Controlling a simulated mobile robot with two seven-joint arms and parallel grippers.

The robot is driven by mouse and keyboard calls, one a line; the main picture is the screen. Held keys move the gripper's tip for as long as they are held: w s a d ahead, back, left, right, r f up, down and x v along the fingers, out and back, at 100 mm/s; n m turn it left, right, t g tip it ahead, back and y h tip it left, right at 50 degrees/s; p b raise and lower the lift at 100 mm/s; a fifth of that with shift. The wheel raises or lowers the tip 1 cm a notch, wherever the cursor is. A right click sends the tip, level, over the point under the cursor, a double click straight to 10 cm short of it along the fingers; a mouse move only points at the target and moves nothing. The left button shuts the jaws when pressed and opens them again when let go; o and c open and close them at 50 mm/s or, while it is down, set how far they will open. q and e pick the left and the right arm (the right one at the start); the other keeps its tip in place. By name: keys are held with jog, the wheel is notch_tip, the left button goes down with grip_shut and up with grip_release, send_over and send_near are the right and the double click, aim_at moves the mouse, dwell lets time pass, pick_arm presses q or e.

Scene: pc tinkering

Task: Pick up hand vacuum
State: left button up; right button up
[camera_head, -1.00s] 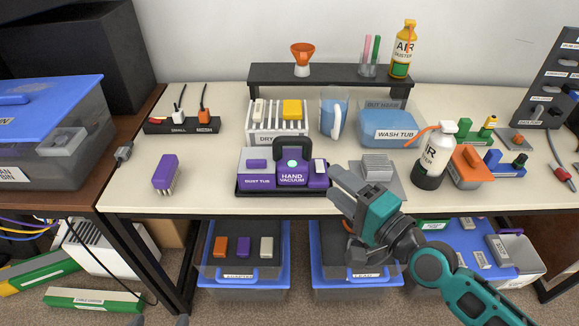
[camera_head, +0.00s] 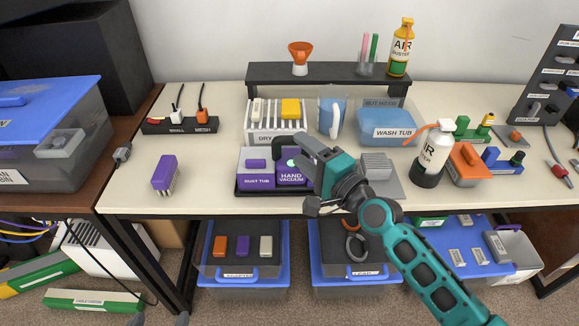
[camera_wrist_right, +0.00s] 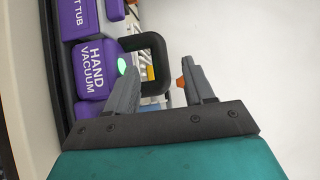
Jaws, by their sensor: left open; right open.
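The purple hand vacuum (camera_head: 289,178) sits in a dark tray at the front of the table, beside a purple dust tub (camera_head: 256,180). Its black loop handle stands up at the back and is partly covered by my right gripper (camera_head: 305,152) in the head view. In the right wrist view, the hand vacuum (camera_wrist_right: 93,57) is at the left, and its handle (camera_wrist_right: 158,62) shows just past my open right fingertips (camera_wrist_right: 155,72), roughly between them. Nothing is gripped. Only the fingertips of my left gripper (camera_head: 160,320) show at the bottom edge, apart and empty.
A drying rack (camera_head: 262,132) and a clear jug (camera_head: 331,112) stand behind the vacuum. The table front between the purple brush (camera_head: 165,172) and the tray is clear.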

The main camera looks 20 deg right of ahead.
jog(key=shift+x, duration=1.5)
jog(key=shift+c, duration=0.2)
grip_shut()
